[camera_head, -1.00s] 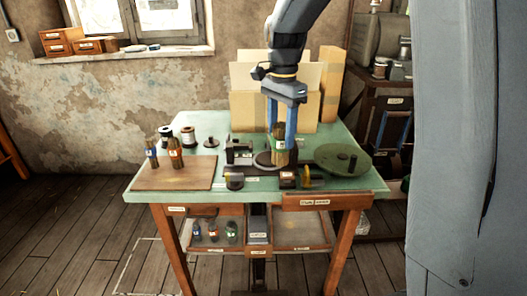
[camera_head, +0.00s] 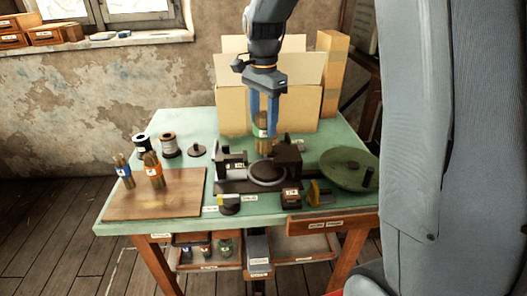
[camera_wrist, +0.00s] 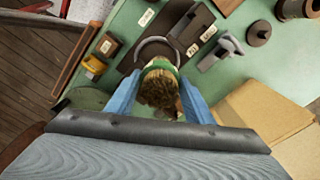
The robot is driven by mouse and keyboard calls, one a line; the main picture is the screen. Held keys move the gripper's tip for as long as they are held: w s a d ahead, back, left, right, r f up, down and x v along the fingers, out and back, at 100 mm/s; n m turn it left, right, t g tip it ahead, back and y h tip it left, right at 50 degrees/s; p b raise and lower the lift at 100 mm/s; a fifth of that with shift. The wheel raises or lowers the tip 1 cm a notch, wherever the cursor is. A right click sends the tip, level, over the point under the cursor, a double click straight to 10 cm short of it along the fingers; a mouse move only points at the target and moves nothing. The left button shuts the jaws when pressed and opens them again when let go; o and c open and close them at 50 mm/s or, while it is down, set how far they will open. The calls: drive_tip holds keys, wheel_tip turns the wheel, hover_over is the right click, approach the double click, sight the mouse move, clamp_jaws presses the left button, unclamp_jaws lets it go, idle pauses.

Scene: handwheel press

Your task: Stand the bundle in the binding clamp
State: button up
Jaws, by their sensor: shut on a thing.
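The bundle (camera_head: 263,132) is a cluster of brown sticks with a green and white band. My gripper (camera_head: 264,128) is shut on it, with one blue finger on each side, and holds it upright. In the wrist view the brown bundle end (camera_wrist: 158,90) lies between the fingers. The binding clamp seems to be the dark fixture with a round ring (camera_head: 267,184) and dark blocks on the green table. The bundle appears just behind the ring in the head view. Its lower end is partly hidden, so I cannot tell whether it touches the fixture.
Two other bundles, blue-banded (camera_head: 123,172) and orange-banded (camera_head: 153,170), stand on a wooden board (camera_head: 150,203) at left. Spools (camera_head: 168,147) stand behind them. A green handwheel (camera_head: 349,167) is at right. Cardboard boxes (camera_head: 300,108) stand behind the gripper.

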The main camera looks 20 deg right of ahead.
sight(263, 144)
drive_tip(key=shift+f+p, duration=0.75)
drive_tip(key=shift+f, duration=2.95)
drive_tip(key=o, duration=1.1)
drive_tip(key=shift+f, duration=0.1)
wheel_tip(263, 144, up, 12)
drive_tip(key=b, duration=0.3)
drive_tip(key=s+f+n, duration=0.4)
drive_tip(key=s+f, duration=0.1)
drive_tip(key=s, duration=0.1)
drive_tip(key=s+f+n, duration=0.5)
drive_tip(key=s, duration=0.2)
drive_tip(key=s+f+n+t, duration=0.1)
drive_tip(key=s+f+n, duration=0.3)
drive_tip(key=s, duration=0.3)
drive_tip(key=shift+s+f+n, duration=0.1)
drive_tip(key=shift+f+n, duration=0.2)
drive_tip(key=shift+f, duration=0.1)
